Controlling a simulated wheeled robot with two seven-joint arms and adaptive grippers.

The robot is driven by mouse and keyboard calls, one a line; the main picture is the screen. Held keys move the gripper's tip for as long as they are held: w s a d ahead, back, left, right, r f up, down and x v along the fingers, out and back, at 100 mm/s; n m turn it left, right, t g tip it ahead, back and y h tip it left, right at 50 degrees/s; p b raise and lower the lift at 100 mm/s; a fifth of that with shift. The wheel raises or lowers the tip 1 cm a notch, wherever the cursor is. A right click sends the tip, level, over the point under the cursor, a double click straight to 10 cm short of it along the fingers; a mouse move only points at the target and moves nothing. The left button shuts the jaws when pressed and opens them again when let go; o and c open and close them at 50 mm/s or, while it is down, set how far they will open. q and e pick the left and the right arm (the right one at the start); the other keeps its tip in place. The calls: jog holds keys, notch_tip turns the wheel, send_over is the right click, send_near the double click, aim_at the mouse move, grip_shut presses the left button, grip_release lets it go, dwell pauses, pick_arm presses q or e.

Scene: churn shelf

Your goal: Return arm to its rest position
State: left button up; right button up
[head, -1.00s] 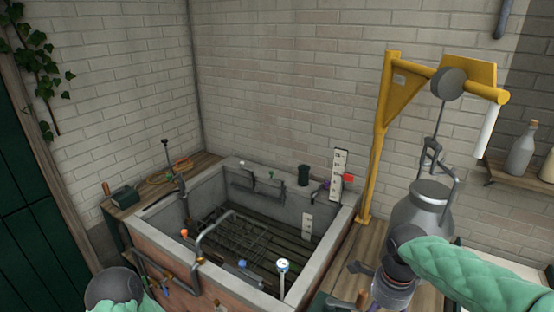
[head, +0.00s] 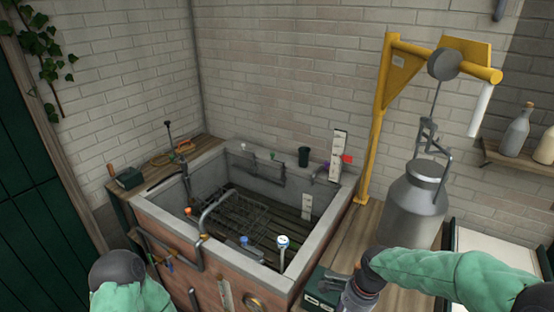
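My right arm comes in from the right in a green quilted sleeve. Its gripper (head: 350,294) is at the bottom, beside a dark green box, below and left of the metal churn (head: 411,208); whether its fingers are open or shut is unclear. The gripper looks apart from the churn. The churn stands upright under the hook of the yellow hoist (head: 380,110); I cannot tell whether the hook grips its neck. My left arm shows only its green sleeve and dark joint at the bottom left; the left gripper is out of view.
A brick-sided trough (head: 290,272) with a wire rack inside fills the middle. A wooden ledge with a coiled hose (head: 172,158) lies behind it at left. A shelf with bottles (head: 517,130) is on the right wall. A dark green box (head: 318,287) is at the trough's right front.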

jog(key=s+a+f+n+b, duration=0.1)
jog(key=s+a+f+n, duration=0.2)
jog(key=f, duration=0.6)
jog(key=s+a+f+n+y, duration=0.1)
jog(key=s+a+f+n, duration=0.2)
jog(key=f, duration=0.6)
jog(key=s+a+f+n+y+b, duration=0.1)
jog(key=s+a+f+n, duration=0.2)
jog(key=s+f+n, duration=0.3)
notch_tip(320, 180, down, 4)
jog(key=shift+s+r+t+b, duration=0.1)
jog(key=shift+s+t+b, duration=0.25)
jog(key=shift+s, duration=0.65)
